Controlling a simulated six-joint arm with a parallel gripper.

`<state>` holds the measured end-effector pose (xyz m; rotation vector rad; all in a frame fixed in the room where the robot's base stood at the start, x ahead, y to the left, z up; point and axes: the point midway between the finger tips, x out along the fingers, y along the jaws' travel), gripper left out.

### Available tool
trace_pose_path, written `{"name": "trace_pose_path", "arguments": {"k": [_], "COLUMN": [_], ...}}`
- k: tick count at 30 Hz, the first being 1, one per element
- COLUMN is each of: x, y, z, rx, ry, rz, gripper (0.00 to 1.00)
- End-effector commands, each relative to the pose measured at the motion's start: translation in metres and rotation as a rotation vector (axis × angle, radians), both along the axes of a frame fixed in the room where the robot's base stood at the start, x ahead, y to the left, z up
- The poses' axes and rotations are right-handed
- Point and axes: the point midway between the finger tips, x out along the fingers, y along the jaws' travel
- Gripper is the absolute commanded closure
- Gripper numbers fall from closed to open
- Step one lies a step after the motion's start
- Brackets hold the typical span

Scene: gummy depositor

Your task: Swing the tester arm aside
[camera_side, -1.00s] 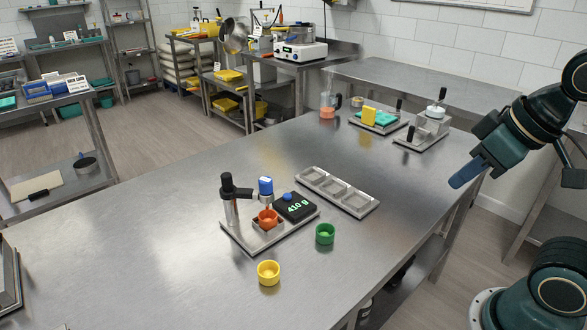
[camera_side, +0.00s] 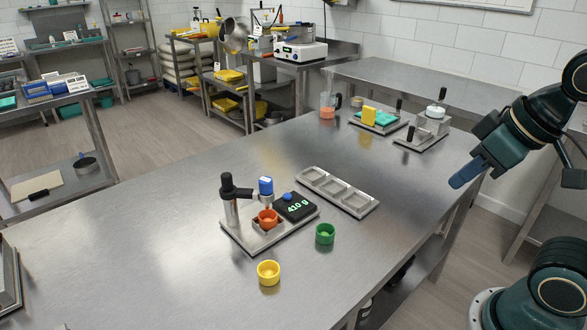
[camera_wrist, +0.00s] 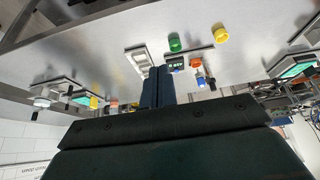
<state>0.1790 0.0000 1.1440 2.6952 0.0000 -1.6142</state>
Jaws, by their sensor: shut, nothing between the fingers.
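The tester (camera_side: 228,200) stands on a metal base plate on the steel table, with a dark-topped post and an arm that carries a blue-capped head (camera_side: 265,187). The head is over an orange cup (camera_side: 267,219), which sits on the plate. A black display (camera_side: 295,207) beside it reads 410 g and has a blue knob. My gripper (camera_side: 469,173) is in the air at the right, well away from the tester, with its blue fingers shut and empty. In the wrist view the shut fingers (camera_wrist: 158,88) point toward the table, and the blue-capped head (camera_wrist: 201,82) shows to their right.
A green cup (camera_side: 325,234) and a yellow cup (camera_side: 268,272) stand in front of the tester. An empty metal tray with compartments (camera_side: 319,181) lies behind it. Fixtures (camera_side: 430,130) and a beaker (camera_side: 327,106) are at the far end.

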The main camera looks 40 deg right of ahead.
Motion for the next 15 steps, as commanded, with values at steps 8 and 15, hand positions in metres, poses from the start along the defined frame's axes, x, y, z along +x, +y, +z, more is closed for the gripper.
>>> {"name": "trace_pose_path", "arguments": {"k": [8,15], "x": [0.0,0.01], "y": [0.0,0.002], "z": [0.0,0.007], "rx": [0.0,0.0], "ry": [0.0,0.004], "rz": [0.0,0.009], "gripper": [0.9,0.55]}}
